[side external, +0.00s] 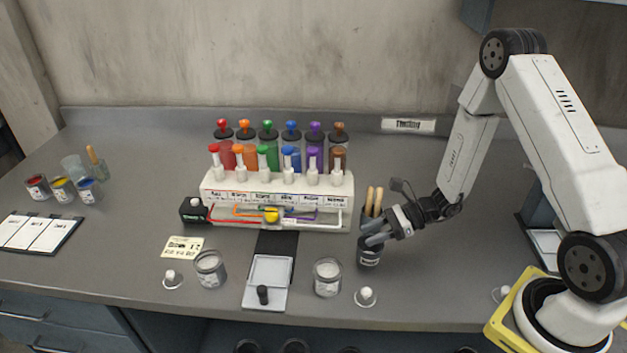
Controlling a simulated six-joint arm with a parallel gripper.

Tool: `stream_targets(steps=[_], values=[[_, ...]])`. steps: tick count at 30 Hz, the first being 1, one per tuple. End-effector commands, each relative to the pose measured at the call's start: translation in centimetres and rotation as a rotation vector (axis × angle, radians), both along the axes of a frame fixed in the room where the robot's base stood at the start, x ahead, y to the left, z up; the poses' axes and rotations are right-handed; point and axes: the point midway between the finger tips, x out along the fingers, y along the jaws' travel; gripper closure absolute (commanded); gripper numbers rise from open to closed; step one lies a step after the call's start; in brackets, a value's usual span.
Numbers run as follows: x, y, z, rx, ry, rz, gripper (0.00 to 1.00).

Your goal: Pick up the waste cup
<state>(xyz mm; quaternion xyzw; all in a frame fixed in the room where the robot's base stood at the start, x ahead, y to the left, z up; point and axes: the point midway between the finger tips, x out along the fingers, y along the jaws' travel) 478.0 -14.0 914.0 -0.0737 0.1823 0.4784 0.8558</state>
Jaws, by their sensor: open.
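A small dark cup with a pale label (369,257), probably the waste cup, stands upright on the grey bench right of the middle. Its label is too small to read. My gripper (369,234) is open, reaching in from the right with its grey fingers at the cup's upper part. The fingers hide part of the rim. I cannot tell whether they touch the cup or are on both sides of it.
A dark holder with wooden sticks (373,203) stands just behind my gripper. A glass jar (327,278) and a white-knobbed lid (365,297) are close in front. The white paint rack (277,188) with coloured bottles is to the left.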

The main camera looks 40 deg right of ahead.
Motion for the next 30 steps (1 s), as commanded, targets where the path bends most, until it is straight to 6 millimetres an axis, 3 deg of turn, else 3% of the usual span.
stream_targets(steps=[5, 9, 30], values=[[-0.01, -0.01, 0.02, 0.000, 0.000, 0.000, 0.55], [-0.01, -0.02, 0.01, 0.000, 0.000, 0.000, 0.99], [-0.07, -0.02, 0.16, -0.002, 0.003, 0.001, 1.00]])
